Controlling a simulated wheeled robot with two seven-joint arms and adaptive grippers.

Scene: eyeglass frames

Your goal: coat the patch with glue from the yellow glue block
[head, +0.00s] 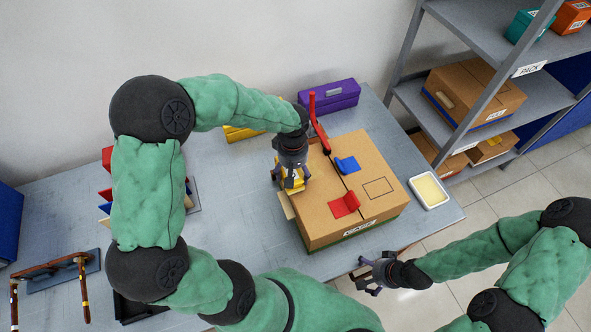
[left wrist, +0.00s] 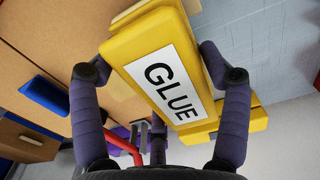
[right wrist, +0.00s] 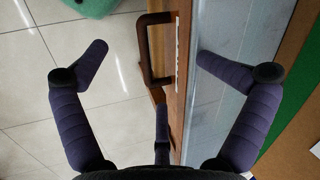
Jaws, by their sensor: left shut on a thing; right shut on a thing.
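My left gripper (head: 290,180) is shut on the yellow glue block (left wrist: 165,75), whose white label reads GLUE. It holds the block at the left edge of a cardboard box (head: 322,222); I cannot tell whether they touch. A dark-outlined rectangle, apparently the patch (head: 378,188), is on the right of the box top, apart from the block. A red piece (head: 345,204) and a blue piece (head: 347,164) stand on the box top. My right gripper (head: 372,275) is off the table's front edge.
A white tray with pale yellow contents (head: 429,190) stands right of the box. A red tool (head: 316,120), a purple case (head: 329,94) and a yellow case (head: 240,133) are behind. Grey shelving (head: 455,60) rises at back right.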

